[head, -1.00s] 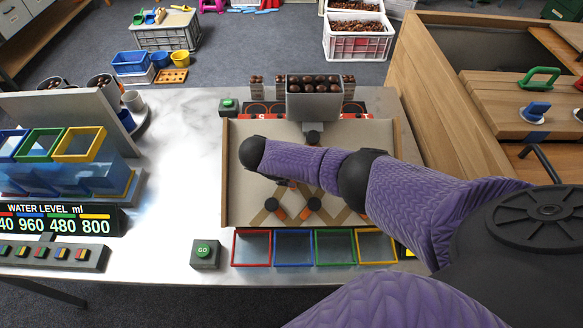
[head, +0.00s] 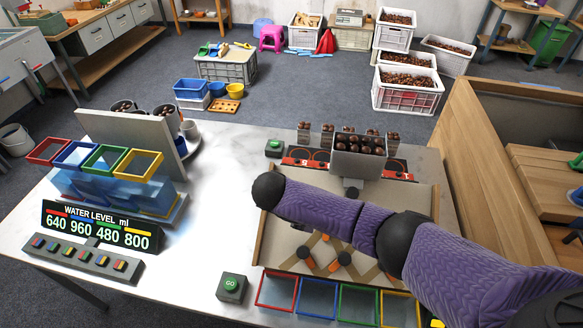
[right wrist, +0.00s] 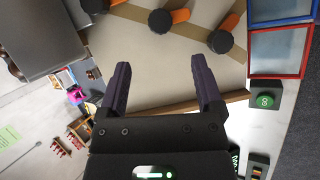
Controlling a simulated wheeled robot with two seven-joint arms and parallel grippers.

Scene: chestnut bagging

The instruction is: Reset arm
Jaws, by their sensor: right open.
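My right arm, in purple sleeving, reaches in from the right over the sorting board (head: 262,235) in the head view; its gripper is hidden there. In the right wrist view my right gripper (right wrist: 163,82) is open and empty, its two dark fingers apart above the pale board (right wrist: 150,78). A grey hopper full of chestnuts (head: 357,165) stands at the board's far end. My left gripper is not in view.
Colored frames (head: 317,298) line the board's near edge, beside a green GO button (head: 231,287). A water level display (head: 98,228) and tinted tanks (head: 110,188) stand at left. A wooden cabinet (head: 480,150) is close at right. The white table (head: 215,200) is clear left of the board.

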